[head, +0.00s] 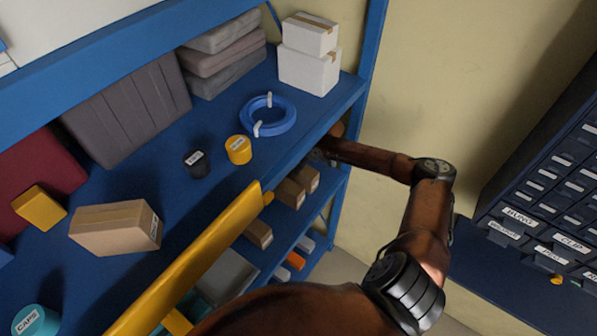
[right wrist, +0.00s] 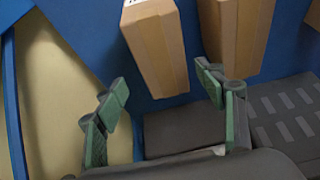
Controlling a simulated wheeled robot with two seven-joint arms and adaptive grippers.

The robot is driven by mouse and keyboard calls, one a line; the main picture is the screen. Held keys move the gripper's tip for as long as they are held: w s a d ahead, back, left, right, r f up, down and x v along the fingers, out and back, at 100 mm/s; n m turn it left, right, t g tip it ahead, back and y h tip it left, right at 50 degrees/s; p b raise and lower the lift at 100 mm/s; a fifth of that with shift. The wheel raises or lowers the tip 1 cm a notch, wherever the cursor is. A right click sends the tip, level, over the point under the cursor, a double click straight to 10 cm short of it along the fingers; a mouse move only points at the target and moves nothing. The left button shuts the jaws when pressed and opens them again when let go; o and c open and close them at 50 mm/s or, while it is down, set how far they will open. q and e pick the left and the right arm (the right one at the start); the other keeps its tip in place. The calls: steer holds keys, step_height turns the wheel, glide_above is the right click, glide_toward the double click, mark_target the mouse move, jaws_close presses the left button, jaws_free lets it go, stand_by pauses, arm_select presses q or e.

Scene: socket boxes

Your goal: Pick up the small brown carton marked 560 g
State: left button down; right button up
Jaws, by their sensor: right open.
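Several small brown cartons stand on the lower shelf in the head view, two side by side (head: 305,178) (head: 290,193) and one nearer (head: 258,234). No 560 g marking is readable on any of them. In the right wrist view one brown carton (right wrist: 156,46) lies ahead of and between the fingers, apart from them. A white label edge shows at its top. A second carton (right wrist: 236,35) is to its right, beyond the right finger. My right gripper (right wrist: 160,88) is open and empty. In the head view it is mostly hidden at the shelf edge. My left gripper is not in view.
The upper blue shelf board (head: 215,190) overhangs the lower shelf. It bears a larger brown carton (head: 112,228), a yellow roll (head: 238,150), a black roll (head: 197,164) and a blue coil (head: 287,122). A yellow bar (head: 195,265) crosses in front. A drawer cabinet (head: 545,200) stands right.

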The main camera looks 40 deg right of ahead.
mark_target(305, 169)
steer(key=shift+f, duration=0.45)
steer(key=shift+s+f+p, duration=0.25)
steer(key=shift+f+p, duration=0.2)
steer(key=shift+f, duration=0.75)
steer(key=x, duration=0.2)
steer(key=p+x, duration=0.1)
steer(key=x, duration=0.1)
steer(key=shift+s+a+f, duration=0.1)
steer(key=shift+s, duration=0.25)
steer(key=shift+f, duration=0.1)
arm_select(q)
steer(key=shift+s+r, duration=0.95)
arm_select(e)
steer(key=shift+f, duration=0.15)
steer(key=shift+f, duration=0.1)
steer(key=shift+c, duration=0.5)
